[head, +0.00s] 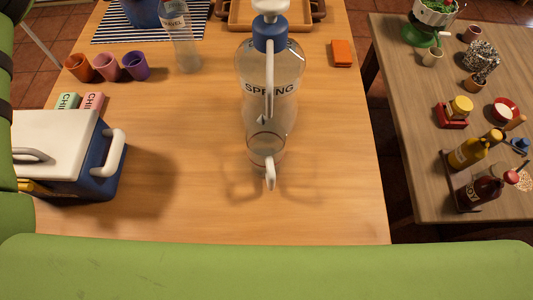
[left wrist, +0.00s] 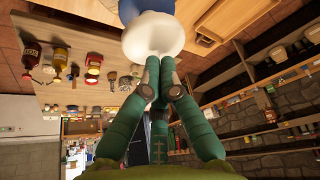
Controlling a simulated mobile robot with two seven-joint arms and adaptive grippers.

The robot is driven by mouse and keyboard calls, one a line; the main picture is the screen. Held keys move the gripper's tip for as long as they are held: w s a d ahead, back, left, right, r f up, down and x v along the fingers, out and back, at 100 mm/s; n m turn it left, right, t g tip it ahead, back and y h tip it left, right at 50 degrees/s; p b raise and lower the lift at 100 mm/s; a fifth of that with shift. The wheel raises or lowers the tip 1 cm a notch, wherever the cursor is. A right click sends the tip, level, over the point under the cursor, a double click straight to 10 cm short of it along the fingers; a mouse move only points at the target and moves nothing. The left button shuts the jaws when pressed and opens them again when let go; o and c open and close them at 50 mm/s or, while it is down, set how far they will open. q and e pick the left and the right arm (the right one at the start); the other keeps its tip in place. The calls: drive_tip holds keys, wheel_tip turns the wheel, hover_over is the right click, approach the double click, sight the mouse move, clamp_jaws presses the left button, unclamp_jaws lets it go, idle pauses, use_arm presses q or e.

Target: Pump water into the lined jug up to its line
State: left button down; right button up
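A large clear bottle labelled SPRING (head: 270,88) stands upright on the wooden table, with a blue collar (head: 277,32) and a white pump head (head: 270,6) cut by the top edge. A white spout tube (head: 269,80) hangs down its front. A clear glass jug (head: 264,148) with a dark ring line and a white handle (head: 270,174) stands in front, below the spout. Its water level cannot be made out. In the left wrist view, my left gripper (left wrist: 161,80) has its fingers together, tips at the white pump head (left wrist: 153,36). My right gripper is not in view.
A blue cooler with white lid (head: 62,145) stands at left. Several cups (head: 107,67), a labelled bottle (head: 182,40) and a tray (head: 240,22) are behind. An orange block (head: 342,53) lies at right. A side table (head: 420,90) holds condiments. The front right is clear.

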use_arm(q)
drive_tip(key=shift+f+b, duration=1.25)
drive_tip(key=shift+f, duration=0.6)
drive_tip(key=shift+r+p, duration=1.75)
drive_tip(key=shift+r, duration=0.5)
drive_tip(key=shift+f, duration=0.15)
drive_tip(key=shift+r, duration=0.2)
idle(0.8)
drive_tip(key=shift+r, duration=0.1)
idle(0.5)
wheel_tip(320, 180, up, 6)
drive_tip(key=p, duration=0.5)
drive_tip(key=shift+s, duration=0.1)
